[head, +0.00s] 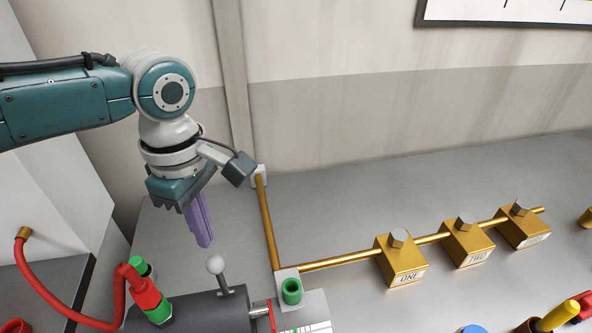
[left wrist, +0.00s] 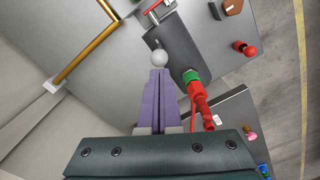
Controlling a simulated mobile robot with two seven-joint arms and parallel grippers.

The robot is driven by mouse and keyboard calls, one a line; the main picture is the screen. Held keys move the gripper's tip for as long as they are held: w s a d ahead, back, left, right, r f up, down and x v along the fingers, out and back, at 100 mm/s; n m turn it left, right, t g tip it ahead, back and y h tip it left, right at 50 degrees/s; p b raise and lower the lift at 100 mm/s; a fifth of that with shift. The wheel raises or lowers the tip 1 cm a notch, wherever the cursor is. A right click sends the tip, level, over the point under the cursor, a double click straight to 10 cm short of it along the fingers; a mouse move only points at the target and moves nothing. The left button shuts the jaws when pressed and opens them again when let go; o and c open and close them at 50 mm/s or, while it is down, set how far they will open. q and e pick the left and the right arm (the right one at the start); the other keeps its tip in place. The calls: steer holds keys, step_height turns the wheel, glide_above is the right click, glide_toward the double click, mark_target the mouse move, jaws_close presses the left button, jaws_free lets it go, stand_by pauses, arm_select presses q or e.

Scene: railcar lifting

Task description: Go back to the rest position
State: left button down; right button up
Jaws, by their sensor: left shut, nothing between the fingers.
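My left gripper (head: 205,240) is shut and empty, with its purple fingers pointing down above the grey bench. In the head view its fingertips are just up and left of a lever with a pale round knob (head: 216,264). In the left wrist view the shut fingers (left wrist: 158,75) show in the middle, and the knob (left wrist: 158,58) appears just beyond their tips. I cannot tell whether they touch it; the head view shows a small gap. My right gripper is not in view.
A grey unit (head: 190,312) carries the lever, with a red and green hose connector (head: 148,295) beside it. A brass pipe (head: 330,262) runs right through brass blocks marked ONE (head: 402,262) and TWO (head: 467,243) and a third block (head: 523,227). The bench behind the pipe is clear.

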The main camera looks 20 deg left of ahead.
arm_select(q)
steer(key=shift+r, duration=0.2)
steer(key=shift+s+d, duration=0.1)
steer(key=shift+d, duration=0.05)
steer(key=s+d+r+m+t+h, duration=0.2)
steer(key=s+d+m, duration=0.95)
steer(key=m, duration=0.35)
steer(key=s+a+r+m+t+y+p, duration=0.1)
steer(key=s+a+r+m+t+y, duration=0.1)
steer(key=s+a+r+m, duration=0.5)
step_height(320, 180, up, 12)
steer(key=n+p, duration=0.1)
steer(key=p, duration=1.2)
steer(key=shift+w+a+n, duration=0.25)
steer(key=shift+w+n, duration=0.05)
steer(key=shift+w, duration=0.15)
steer(key=shift+f, duration=0.15)
